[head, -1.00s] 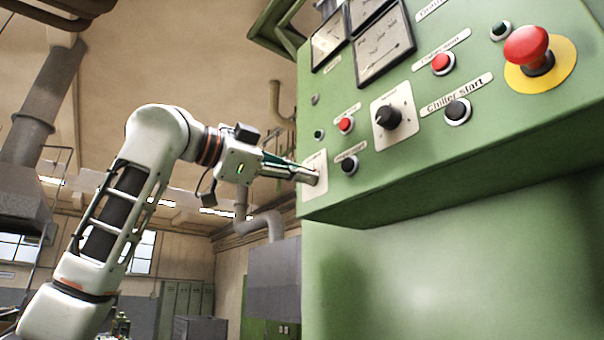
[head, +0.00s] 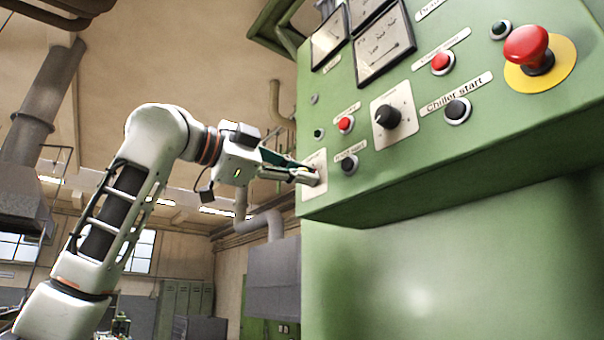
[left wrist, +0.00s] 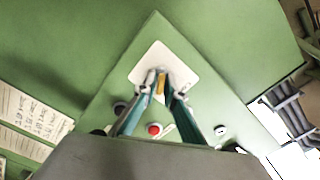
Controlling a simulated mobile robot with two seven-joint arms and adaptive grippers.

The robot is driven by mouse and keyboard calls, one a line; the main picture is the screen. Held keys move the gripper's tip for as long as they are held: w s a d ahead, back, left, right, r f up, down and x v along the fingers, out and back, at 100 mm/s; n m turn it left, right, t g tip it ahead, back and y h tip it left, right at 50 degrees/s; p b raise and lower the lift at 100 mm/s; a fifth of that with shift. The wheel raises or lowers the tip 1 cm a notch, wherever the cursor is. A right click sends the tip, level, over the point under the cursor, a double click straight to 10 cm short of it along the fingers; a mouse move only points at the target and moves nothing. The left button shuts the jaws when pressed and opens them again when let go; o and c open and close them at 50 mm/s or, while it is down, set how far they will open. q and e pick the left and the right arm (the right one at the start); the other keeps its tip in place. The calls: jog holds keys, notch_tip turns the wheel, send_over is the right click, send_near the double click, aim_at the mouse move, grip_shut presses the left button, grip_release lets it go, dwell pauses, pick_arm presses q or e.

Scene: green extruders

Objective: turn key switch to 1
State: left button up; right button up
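The key switch sits on a pale plate (head: 317,190) at the lower left corner of the green control panel. In the left wrist view the same plate (left wrist: 180,68) shows with a yellowish key (left wrist: 161,84) standing out of it. My left gripper (head: 308,176) is at the plate, its fingers pointing at the switch. In the left wrist view its fingertips (left wrist: 163,88) stand on either side of the key, with a gap between them; the gripper looks open. In the head view the fingers hide the key. My right gripper is not in view.
Close by on the panel (head: 400,180) are a black button (head: 349,165), a red button (head: 346,124) and a black rotary knob (head: 388,116). A red emergency stop (head: 527,48) is at the upper right. Free air lies left of the panel.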

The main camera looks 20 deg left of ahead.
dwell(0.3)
pick_arm(q)
jog(key=v, duration=1.2)
